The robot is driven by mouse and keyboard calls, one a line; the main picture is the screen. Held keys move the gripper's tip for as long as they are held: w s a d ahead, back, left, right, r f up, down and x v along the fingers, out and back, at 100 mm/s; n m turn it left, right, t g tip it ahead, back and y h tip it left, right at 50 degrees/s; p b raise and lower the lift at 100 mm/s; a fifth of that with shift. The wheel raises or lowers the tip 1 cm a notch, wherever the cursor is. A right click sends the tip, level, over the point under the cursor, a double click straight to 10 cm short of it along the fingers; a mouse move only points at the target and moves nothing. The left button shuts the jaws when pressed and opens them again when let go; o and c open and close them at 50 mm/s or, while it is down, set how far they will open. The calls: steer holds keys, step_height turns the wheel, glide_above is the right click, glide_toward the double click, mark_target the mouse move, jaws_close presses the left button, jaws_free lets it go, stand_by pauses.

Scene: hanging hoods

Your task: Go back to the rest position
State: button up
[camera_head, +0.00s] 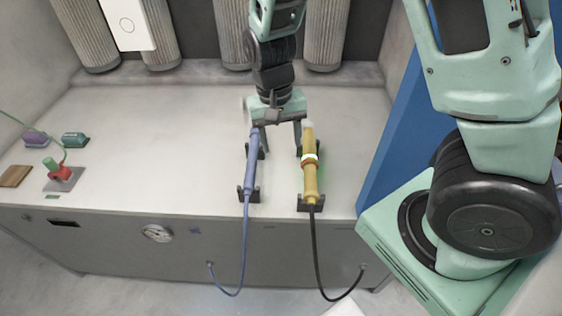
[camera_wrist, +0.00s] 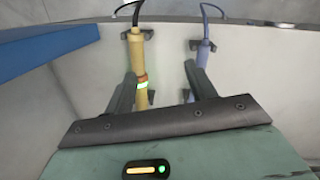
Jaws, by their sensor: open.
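My gripper (camera_head: 276,135) is open, with its two fingers apart over the back ends of two handheld tools on the bench. A yellow tool (camera_head: 310,180) with a black cable and a lit green ring lies in dark holders at the right. A blue-purple tool (camera_head: 250,170) with a blue cable lies in dark holders at the left. In the wrist view my gripper (camera_wrist: 158,95) shows nothing held between its fingers. There the yellow tool (camera_wrist: 143,55) is close to the left finger, and the blue tool (camera_wrist: 203,53) is near the right finger. I cannot tell if either finger touches a tool.
The pale bench top (camera_head: 170,130) is mostly clear. At its left are a red-and-green knob (camera_head: 60,172), small purple and green blocks and a brown block (camera_head: 15,176). A blue panel (camera_head: 395,135) stands right of the bench. Grey cylinders (camera_head: 88,35) hang behind.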

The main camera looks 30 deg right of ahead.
steer(key=s+a+r+n+t+y, duration=0.1)
steer(key=s+a+r+n, duration=0.45)
steer(key=s, duration=0.35)
steer(key=s+a+r+n, duration=0.5)
steer(key=s+a+n, duration=0.15)
steer(key=s, duration=0.25)
steer(key=f+b, duration=0.4)
steer(key=shift+w+a+f+b, duration=0.15)
steer(key=shift+w+f+b, duration=0.1)
steer(key=shift+b, duration=0.15)
steer(key=shift+c, duration=0.4)
